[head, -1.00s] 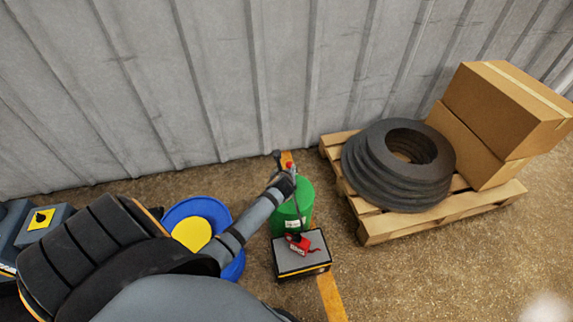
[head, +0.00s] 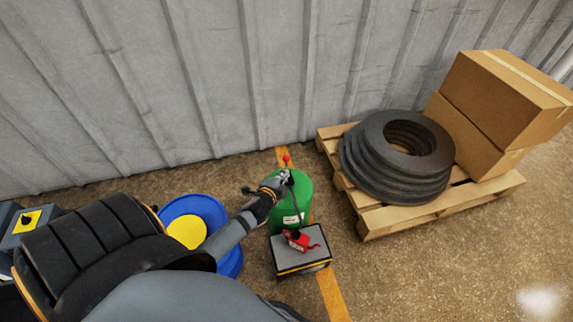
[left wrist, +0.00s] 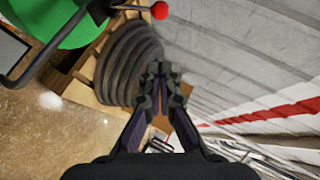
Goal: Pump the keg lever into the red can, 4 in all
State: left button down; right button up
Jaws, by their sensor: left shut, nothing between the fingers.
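The green keg (head: 306,190) stands upright on the floor by the wall, with a white label on its front. Its lever ends in a red ball (head: 286,159) above the keg's top. In the left wrist view the red ball (left wrist: 160,10) is at the top edge, apart from my fingers. The red can (head: 298,242) sits on a grey-topped box in front of the keg, below a dark spout tube. My left gripper (head: 286,178) is shut and empty over the keg's upper left side. Its closed fingertips (left wrist: 161,72) show in the left wrist view. My right gripper is out of view.
A blue drum (head: 230,262) with a yellow top stands left of the keg. A wooden pallet (head: 400,222) with stacked black tires (head: 355,175) and cardboard boxes (head: 510,90) lies to the right. The corrugated wall (head: 300,70) is behind. Floor at the lower right is clear.

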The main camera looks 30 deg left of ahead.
aim_at(285, 158)
pick_arm(q)
jog(key=w+a+f+b, duration=0.2)
jog(key=w+a+f, duration=0.2)
jog(key=w, duration=0.4)
jog(key=shift+w+a+f, duration=0.15)
jog(key=shift+a+f, duration=0.15)
jog(key=shift+f, duration=0.15)
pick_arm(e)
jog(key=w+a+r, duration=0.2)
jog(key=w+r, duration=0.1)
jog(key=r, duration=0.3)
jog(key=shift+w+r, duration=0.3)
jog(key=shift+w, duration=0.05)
pick_arm(q)
jog(key=shift+w+a+r+p, duration=0.3)
jog(key=shift+w+a+p, duration=0.3)
jog(key=shift+w+a, duration=0.1)
jog(key=shift+w+a+f, duration=0.2)
jog(key=shift+a+f, duration=0.05)
jog(key=shift+a, duration=0.15)
jog(key=shift+d+r, duration=0.1)
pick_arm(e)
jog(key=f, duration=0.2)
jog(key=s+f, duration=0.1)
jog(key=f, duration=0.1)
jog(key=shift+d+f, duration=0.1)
